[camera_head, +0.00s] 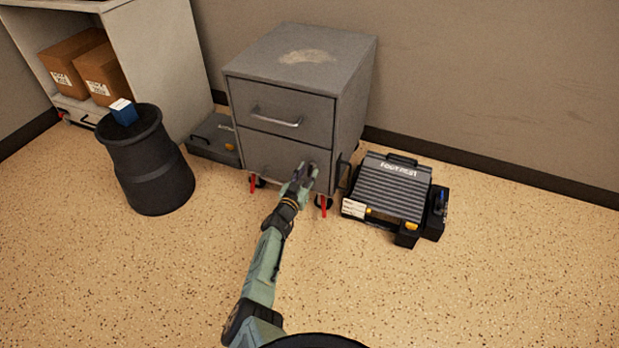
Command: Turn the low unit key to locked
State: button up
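The low unit (285,95) is a grey two-drawer metal cabinet on casters, standing against the back wall. Its upper drawer has a bar handle (275,118); the lower drawer front (265,155) is partly covered by my gripper. My gripper (305,170) is at the right part of the lower drawer front, at or very near its surface. The key and its lock cannot be made out; my gripper may hide them. The fingers are too small here to show whether they are open or shut. Both drawers look closed.
A ribbed footrest (395,187) stands on the floor right of the unit. A dark bin (147,165) with a blue item (124,112) stands at left. A flat grey case (215,138) lies left of the unit. A shelf (150,65) holds boxes. The front floor is clear.

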jog(key=shift+b+x, duration=0.7)
jog(key=shift+x, duration=0.4)
grip_shut()
